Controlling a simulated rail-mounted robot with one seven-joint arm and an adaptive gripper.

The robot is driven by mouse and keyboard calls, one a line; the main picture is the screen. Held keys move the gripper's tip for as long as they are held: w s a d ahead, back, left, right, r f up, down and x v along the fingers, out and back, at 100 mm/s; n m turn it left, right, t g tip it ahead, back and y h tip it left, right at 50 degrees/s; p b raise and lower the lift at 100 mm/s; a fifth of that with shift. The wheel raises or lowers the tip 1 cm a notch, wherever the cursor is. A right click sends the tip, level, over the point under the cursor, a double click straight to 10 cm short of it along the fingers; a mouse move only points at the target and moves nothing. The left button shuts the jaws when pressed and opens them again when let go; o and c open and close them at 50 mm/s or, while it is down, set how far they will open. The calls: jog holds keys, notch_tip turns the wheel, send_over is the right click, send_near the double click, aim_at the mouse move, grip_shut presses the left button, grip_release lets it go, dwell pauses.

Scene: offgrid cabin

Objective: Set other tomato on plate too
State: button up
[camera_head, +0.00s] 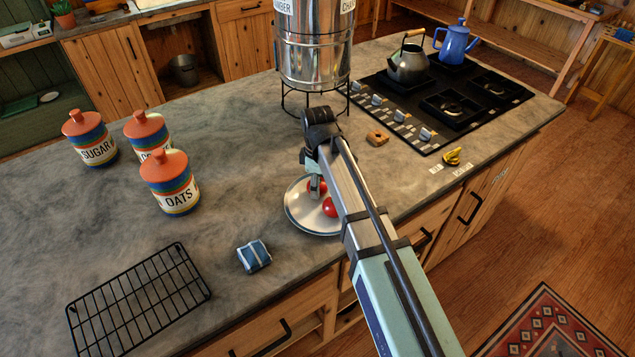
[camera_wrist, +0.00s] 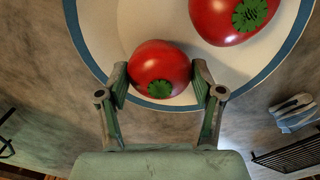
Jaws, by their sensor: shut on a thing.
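A white plate with a blue rim (camera_head: 294,213) lies on the grey counter, partly hidden behind my arm. In the wrist view the plate (camera_wrist: 128,28) fills the top middle. My gripper (camera_wrist: 159,78) is over the plate, its two fingers shut on a red tomato (camera_wrist: 158,62) with a green calyx. The other red tomato (camera_wrist: 232,20) rests on the plate beside it, apart from the fingers. In the head view the held tomato (camera_head: 321,187) is partly hidden by my gripper (camera_head: 315,188), and the other tomato (camera_head: 330,207) shows nearer. I cannot tell whether the held tomato touches the plate.
A metal dispenser on a wire stand (camera_head: 314,55) stands just behind my gripper. Several striped canisters (camera_head: 172,185) are at the left. A blue cloth-like item (camera_head: 254,256) and a black rack (camera_head: 138,300) lie nearer. The stove (camera_head: 450,105) with kettles is at the right.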

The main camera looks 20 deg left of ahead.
jog(key=shift+f, duration=0.1)
jog(key=o, duration=0.9)
jog(key=shift+c, duration=0.2)
notch_tip(320, 180, up, 12)
jog(key=b, duration=0.3)
